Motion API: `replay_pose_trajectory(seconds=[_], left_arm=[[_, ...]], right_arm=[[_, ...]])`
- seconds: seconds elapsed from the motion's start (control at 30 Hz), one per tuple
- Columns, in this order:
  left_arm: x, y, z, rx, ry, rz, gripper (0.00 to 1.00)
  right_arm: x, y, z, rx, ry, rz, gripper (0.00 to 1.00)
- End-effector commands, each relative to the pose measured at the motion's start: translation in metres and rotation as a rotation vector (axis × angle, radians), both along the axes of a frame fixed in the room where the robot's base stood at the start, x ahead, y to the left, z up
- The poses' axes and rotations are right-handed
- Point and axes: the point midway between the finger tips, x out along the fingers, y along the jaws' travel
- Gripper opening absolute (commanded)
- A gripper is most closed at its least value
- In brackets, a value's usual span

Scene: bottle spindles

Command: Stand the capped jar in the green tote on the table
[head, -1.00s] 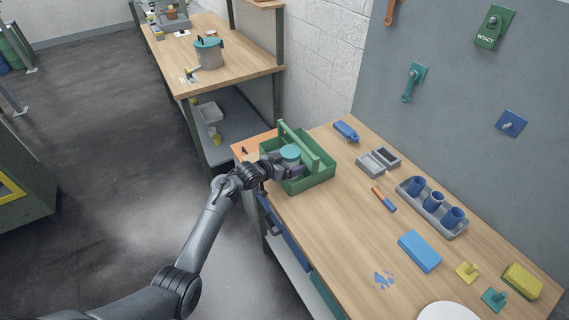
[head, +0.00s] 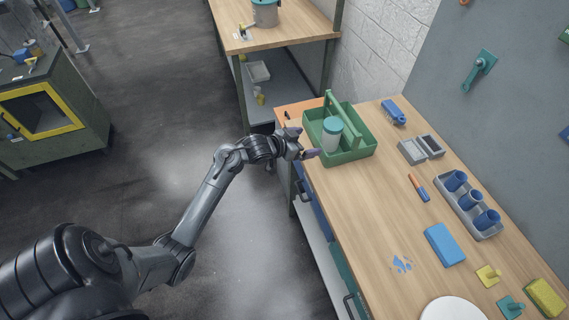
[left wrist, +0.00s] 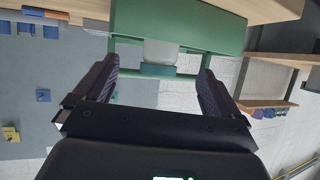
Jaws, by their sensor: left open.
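The capped jar (head: 332,138), whitish with a teal lid, stands upright inside the green tote (head: 350,156), beside its raised handle. The tote sits on the wooden table at its far left corner. My left gripper (head: 304,143) is open and empty at the tote's left side, its fingers pointing toward the jar and apart from it. In the left wrist view, the scene is upside down: the jar (left wrist: 160,53) shows beyond the tote wall (left wrist: 175,25), between the spread fingers (left wrist: 157,72). The jar's base is hidden by the tote. My right gripper is not in view.
On the table (head: 370,215) are a blue brush (head: 393,112), a grey two-part tray (head: 420,149), a rack with blue cups (head: 468,205) and a blue block (head: 444,244). Another bench (head: 290,30) stands behind. Open floor lies left of the table.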

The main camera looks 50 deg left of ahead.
Motion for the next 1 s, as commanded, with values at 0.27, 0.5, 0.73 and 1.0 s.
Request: replay_pose_trajectory(seconds=[0.27, 0.5, 0.73, 1.0], left_arm=[[-0.11, -0.088, -0.062, 0.188, 0.333, 0.033, 0.98], [-0.244, -0.169, -0.071, 0.17, 0.658, 0.009, 0.98], [-0.303, -0.2, -0.061, 0.115, 0.804, -0.025, 0.98], [-0.307, -0.202, -0.06, 0.111, 0.815, -0.028, 0.98]], right_arm=[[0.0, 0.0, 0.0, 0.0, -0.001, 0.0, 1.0], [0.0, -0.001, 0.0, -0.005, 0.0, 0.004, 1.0], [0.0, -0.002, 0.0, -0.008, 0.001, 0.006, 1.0], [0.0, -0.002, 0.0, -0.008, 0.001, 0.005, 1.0]])
